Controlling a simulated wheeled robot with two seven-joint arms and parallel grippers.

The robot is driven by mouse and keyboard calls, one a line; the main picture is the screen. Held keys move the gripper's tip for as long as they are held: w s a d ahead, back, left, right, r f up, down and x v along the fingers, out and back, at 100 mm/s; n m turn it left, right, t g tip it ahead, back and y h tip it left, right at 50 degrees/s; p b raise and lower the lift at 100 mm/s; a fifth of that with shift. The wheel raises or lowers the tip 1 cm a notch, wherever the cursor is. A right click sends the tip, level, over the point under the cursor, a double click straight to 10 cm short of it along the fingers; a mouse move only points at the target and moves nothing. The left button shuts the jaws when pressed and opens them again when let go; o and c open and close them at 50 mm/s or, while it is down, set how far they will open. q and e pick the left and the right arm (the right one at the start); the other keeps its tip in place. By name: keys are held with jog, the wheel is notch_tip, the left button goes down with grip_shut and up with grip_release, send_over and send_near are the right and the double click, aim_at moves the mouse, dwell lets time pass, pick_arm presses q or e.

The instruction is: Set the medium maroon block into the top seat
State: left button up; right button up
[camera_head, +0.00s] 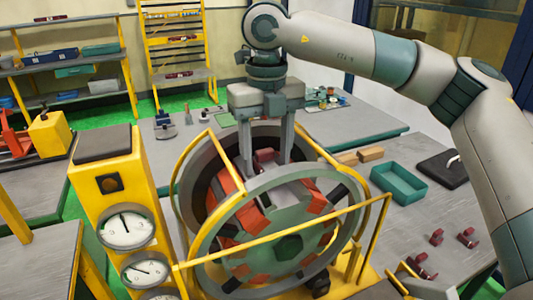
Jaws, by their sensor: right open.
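The stator (290,200) is a large round ring with a green hub and red-orange segments, standing in a yellow frame. My right gripper (266,166) reaches straight down into the top of the ring, with its two fingers spread apart. A maroon block (265,156) shows between the fingers at the top of the stator. Gaps show beside it, and its lower part is hidden, so I cannot tell how deep it sits in the top seat. Several other maroon blocks (437,237) lie on the table at the right. My left gripper is not in view.
A yellow rail (290,228) crosses in front of the stator. A yellow post with dials (125,228) stands at left. A green tray (399,184), tan blocks (370,154) and a black pad (442,167) lie on the right table. Shelves stand behind.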

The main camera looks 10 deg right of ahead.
aim_at(266, 153)
jog(key=shift+r, duration=0.1)
jog(key=shift+r+b, duration=0.35)
jog(key=shift+r, duration=0.25)
notch_tip(266, 153, up, 7)
jog(key=shift+r+b, duration=0.2)
jog(key=shift+b, duration=0.95)
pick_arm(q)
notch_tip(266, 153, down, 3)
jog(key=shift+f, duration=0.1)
pick_arm(e)
notch_tip(266, 153, up, 9)
jog(key=shift+f, duration=0.2)
